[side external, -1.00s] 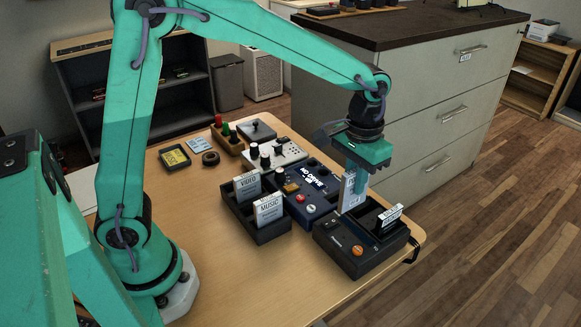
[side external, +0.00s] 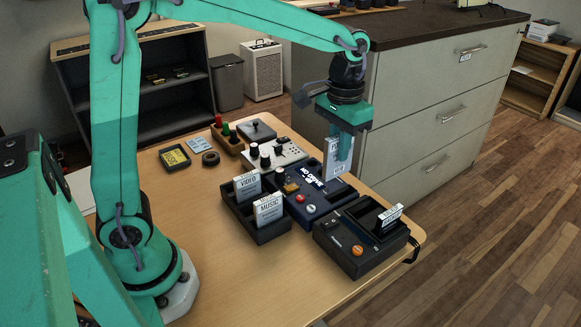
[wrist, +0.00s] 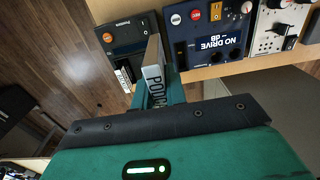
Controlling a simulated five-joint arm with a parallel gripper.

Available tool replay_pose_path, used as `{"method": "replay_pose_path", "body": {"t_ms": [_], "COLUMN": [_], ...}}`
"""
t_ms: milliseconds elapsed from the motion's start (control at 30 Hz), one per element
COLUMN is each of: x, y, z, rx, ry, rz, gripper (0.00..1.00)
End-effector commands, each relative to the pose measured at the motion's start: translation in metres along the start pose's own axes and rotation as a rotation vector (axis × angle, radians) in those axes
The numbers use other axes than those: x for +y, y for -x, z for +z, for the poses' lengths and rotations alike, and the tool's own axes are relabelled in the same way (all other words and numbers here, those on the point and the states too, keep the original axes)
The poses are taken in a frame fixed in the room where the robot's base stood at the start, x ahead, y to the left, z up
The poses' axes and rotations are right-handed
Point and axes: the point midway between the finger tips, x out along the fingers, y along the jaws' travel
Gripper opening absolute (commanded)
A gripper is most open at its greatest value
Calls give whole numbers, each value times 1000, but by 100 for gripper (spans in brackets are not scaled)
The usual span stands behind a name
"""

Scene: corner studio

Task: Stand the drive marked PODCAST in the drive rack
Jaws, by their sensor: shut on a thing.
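My gripper (side external: 342,150) is shut on a white drive (side external: 334,168) and holds it upright in the air, behind the blue box. In the wrist view the held drive (wrist: 154,64) shows the letters PODC, the rest hidden by my gripper (wrist: 158,92). The dark drive rack (side external: 268,237) stands on the table, left of the blue box. The drive marked VIDEO (side external: 247,186) and the drive marked MUSIC (side external: 269,208) stand in it. Other slots of the rack are partly hidden by these drives.
The blue box (side external: 310,208) shows NO DRIVE on its screen. A black dock (side external: 355,250) with an orange button holds another white-labelled drive (side external: 389,216), tilted. A grey panel with knobs (side external: 278,153) stands behind. The table's left front (side external: 220,270) is clear.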

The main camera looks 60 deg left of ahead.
Motion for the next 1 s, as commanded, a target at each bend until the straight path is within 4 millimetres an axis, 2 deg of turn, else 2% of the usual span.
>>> {"method": "replay_pose_path", "body": {"t_ms": [33, 267, 600, 800, 1000], "x": [-14, -75, -155, -192, -216], "y": [1, 2, 2, 1, 0], "z": [2, 18, 57, 86, 109], "rx": [1, 1, 1, 2, 1], "ry": [7, 8, 7, 6, 4], "rz": [0, 0, 0, -1, -1], "gripper": [0, 0, 0, 0, 0]}}
